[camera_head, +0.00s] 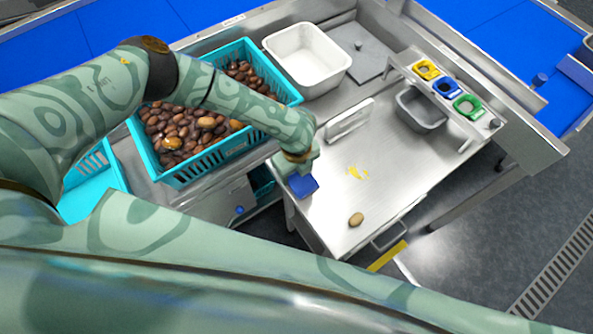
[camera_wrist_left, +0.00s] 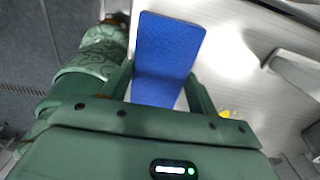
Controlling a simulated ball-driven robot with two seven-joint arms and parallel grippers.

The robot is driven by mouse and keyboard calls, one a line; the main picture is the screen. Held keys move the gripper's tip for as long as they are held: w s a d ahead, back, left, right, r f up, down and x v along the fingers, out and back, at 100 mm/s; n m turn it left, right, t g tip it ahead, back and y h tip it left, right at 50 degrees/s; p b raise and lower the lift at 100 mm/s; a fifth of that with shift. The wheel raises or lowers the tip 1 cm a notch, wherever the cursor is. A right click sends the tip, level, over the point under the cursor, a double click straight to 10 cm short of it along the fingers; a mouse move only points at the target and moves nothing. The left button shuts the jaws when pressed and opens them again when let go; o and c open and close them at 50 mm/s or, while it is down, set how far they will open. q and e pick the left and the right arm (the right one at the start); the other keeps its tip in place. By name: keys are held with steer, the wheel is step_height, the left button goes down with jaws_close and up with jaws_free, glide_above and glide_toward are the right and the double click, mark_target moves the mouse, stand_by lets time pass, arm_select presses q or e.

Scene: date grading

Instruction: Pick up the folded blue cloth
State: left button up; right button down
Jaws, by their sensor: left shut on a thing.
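The folded blue cloth (camera_head: 303,186) is a small flat rectangle at the left edge of the steel table (camera_head: 385,182). My left gripper (camera_head: 299,170) is over it and shut on it. In the left wrist view the cloth (camera_wrist_left: 167,52) extends out from between the two fingers of my left gripper (camera_wrist_left: 160,88). I cannot tell whether the cloth rests on the table or is slightly raised. My right gripper is not in view.
A teal crate (camera_head: 225,150) of dates stands left of the table. A white tub (camera_head: 307,58) is behind. A single date (camera_head: 356,219) and a yellow smear (camera_head: 356,172) lie on the table. A grey bin (camera_head: 420,108) stands under a rack (camera_head: 447,90) at right.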

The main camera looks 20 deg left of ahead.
mark_target(297, 173)
arm_select(q)
step_height(297, 173, up, 4)
steer(key=shift+w+f+p, duration=0.1)
steer(key=shift+f+p, duration=0.15)
steer(key=shift+p, duration=0.35)
steer(key=s+d+r+p, duration=0.2)
steer(key=s+d+r, duration=0.1)
steer(key=s, duration=0.3)
steer(key=s+d+r+p, duration=0.3)
steer(key=s+r, duration=0.3)
steer(key=shift+s+d+r, duration=0.2)
steer(key=shift+s+d, duration=0.05)
steer(key=shift+s, duration=0.05)
steer(key=shift+o, duration=0.9)
steer(key=shift+c, duration=0.5)
